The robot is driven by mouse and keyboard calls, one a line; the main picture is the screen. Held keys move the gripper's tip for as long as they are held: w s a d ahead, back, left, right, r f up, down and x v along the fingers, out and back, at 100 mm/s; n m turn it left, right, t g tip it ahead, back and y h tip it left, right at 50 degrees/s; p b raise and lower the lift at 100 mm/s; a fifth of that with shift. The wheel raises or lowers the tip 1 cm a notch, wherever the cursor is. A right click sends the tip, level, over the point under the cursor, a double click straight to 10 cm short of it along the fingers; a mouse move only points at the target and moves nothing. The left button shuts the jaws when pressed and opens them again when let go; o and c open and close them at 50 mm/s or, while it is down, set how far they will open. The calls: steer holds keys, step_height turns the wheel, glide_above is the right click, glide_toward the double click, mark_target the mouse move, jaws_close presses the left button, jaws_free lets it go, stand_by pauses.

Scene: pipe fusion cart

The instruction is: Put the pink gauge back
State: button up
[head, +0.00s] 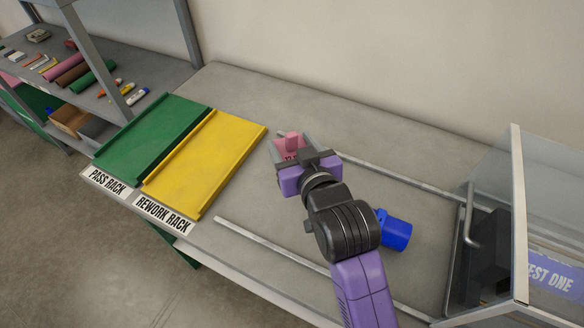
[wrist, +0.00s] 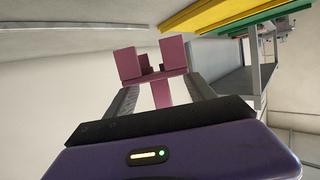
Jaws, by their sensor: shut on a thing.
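The pink gauge (head: 291,144) is held between the fingers of my gripper (head: 290,155), over the grey bench just right of the yellow rack in the head view. In the wrist view the gauge (wrist: 160,67) shows as a pink body with upright blocks, and the two grey fingers of my gripper (wrist: 160,93) are on either side of it. Dark lettering on the gauge is partly hidden by my gripper. I cannot tell how far it is above the bench.
A yellow rework rack (head: 205,160) and a green pass rack (head: 152,135) lie at left. A blue cylinder (head: 394,230) sits right of my arm, between metal rails (head: 275,246). A clear-walled test enclosure (head: 515,215) stands at right. A shelf (head: 90,95) holds several items.

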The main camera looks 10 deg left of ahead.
step_height(320, 180, down, 8)
steer(key=shift+f, duration=0.1)
stand_by(0.4)
steer(key=shift+f, duration=0.1)
steer(key=shift+f, duration=0.1)
steer(key=o, duration=1.6)
steer(key=shift+c, duration=0.2)
